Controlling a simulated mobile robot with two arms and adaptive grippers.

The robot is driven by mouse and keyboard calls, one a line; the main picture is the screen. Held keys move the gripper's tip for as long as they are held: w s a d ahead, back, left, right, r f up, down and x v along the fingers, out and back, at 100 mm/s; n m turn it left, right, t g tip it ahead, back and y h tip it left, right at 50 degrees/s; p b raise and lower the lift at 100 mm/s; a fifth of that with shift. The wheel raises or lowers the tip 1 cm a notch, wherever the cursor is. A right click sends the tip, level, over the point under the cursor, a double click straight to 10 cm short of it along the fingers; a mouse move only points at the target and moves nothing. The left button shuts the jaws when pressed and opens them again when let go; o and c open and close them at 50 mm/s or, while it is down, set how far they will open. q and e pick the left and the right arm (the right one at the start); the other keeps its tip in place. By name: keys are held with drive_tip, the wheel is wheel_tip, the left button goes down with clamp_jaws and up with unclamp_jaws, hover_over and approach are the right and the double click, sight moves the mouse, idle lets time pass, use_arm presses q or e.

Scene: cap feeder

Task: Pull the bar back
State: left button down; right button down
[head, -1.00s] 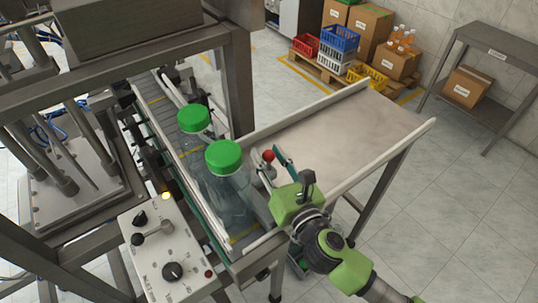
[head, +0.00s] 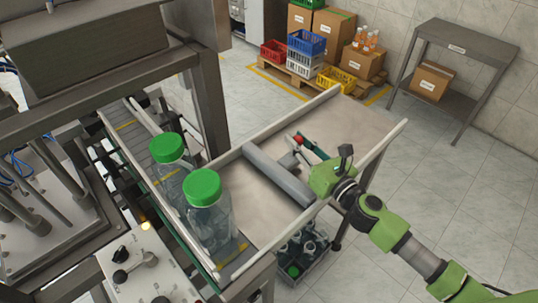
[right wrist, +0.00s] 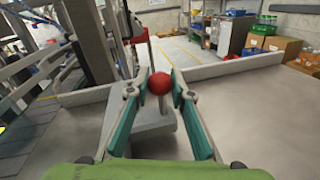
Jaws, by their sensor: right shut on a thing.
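The grey bar (head: 272,172) lies across the side table in the head view, with bare table surface between it and the bottles. A red ball knob (head: 298,139) stands at the bar's handle. My right gripper (head: 303,146) is shut on this knob; the right wrist view shows the knob (right wrist: 159,84) between its two fingertips. Two clear bottles with green caps, a front one (head: 209,218) and a rear one (head: 168,180), stand upright on the conveyor (head: 128,128). My left gripper is not in view.
The side table (head: 350,118) has raised pale rails. A control panel (head: 140,262) is at the lower left, beside the machine frame. A crate with bottles (head: 303,255) is below the table. A pallet of boxes and crates (head: 297,72) and a grey shelf table (head: 465,42) stand farther back.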

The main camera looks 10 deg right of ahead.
drive_tip(key=w+d+b, duration=0.1)
drive_tip(key=w+d, duration=0.3)
drive_tip(key=d, duration=0.1)
drive_tip(key=w+d+b, duration=0.1)
drive_tip(key=w+d, duration=0.3)
drive_tip(key=d, duration=0.2)
drive_tip(key=w+d+b, duration=0.2)
drive_tip(key=w+d, duration=0.2)
drive_tip(key=d, duration=0.1)
drive_tip(key=shift+d, duration=0.25)
drive_tip(key=shift+w+d, duration=0.2)
drive_tip(key=shift+d, duration=0.15)
drive_tip(key=shift+r, duration=0.15)
drive_tip(key=shift+d, duration=0.1)
drive_tip(key=c, duration=2.1)
unclamp_jaws()
drive_tip(key=o, duration=0.3)
drive_tip(key=shift+w, duration=0.15)
